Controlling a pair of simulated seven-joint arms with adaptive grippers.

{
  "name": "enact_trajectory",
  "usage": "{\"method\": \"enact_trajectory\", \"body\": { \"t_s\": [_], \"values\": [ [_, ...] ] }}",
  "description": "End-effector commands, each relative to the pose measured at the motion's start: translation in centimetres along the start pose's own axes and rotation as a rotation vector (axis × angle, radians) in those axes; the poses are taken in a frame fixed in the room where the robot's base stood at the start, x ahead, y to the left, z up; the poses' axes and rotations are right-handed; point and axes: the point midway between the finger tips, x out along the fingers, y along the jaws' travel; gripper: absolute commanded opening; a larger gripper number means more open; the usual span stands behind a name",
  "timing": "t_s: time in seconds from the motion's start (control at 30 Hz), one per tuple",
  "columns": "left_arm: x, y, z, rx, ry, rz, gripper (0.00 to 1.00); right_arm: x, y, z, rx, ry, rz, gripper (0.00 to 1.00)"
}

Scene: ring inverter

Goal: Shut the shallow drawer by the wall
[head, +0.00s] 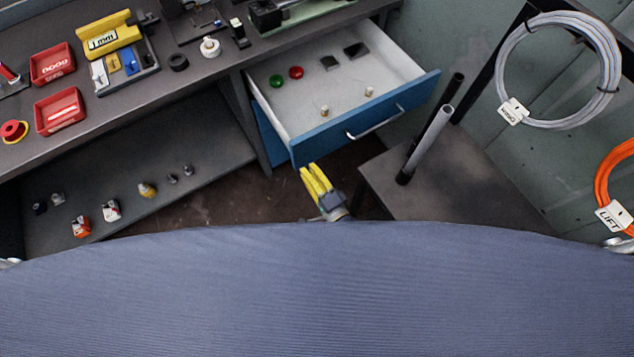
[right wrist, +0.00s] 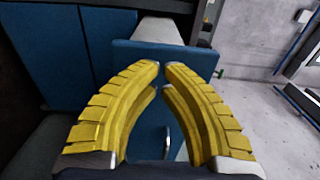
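The shallow drawer's blue front (head: 365,118) stands pulled well out from under the bench, beside the green wall. Its light handle (head: 375,123) is on the front face. Inside lie a green button, a red button, two dark square pieces and two small pale knobs. My right gripper (head: 312,174) is just below the near left corner of the front, yellow fingers upward, and holds nothing. In the right wrist view its fingertips (right wrist: 163,66) nearly meet before the blue drawer front (right wrist: 140,52); contact cannot be told. My left gripper is out of view.
The bench top (head: 200,85) carries red trays and a yellow tool box. A lower shelf (head: 130,185) holds several small parts. A dark stand (head: 470,185) with upright tubes is right of my right gripper. Cable coils (head: 505,62) hang on the wall.

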Motion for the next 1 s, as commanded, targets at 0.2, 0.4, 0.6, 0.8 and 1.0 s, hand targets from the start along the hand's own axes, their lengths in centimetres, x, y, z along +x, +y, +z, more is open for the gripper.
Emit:
{"method": "enact_trajectory", "body": {
  "t_s": [0.2,0.4,0.6,0.8,1.0],
  "values": [
    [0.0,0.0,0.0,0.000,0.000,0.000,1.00,2.5,0.0,0.0,-0.001,0.000,0.001,0.00],
    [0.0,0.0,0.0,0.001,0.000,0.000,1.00,3.4,0.0,0.0,-0.002,0.000,0.001,0.00],
    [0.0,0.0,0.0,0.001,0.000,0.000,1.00,3.6,0.1,0.0,-0.001,0.000,0.001,0.00],
    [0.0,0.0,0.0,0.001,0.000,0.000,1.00,3.6,0.1,0.0,-0.001,0.000,0.001,0.00],
    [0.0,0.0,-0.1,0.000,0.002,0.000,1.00,4.1,0.0,-0.5,-0.001,0.012,0.001,0.00]
  ]
}}
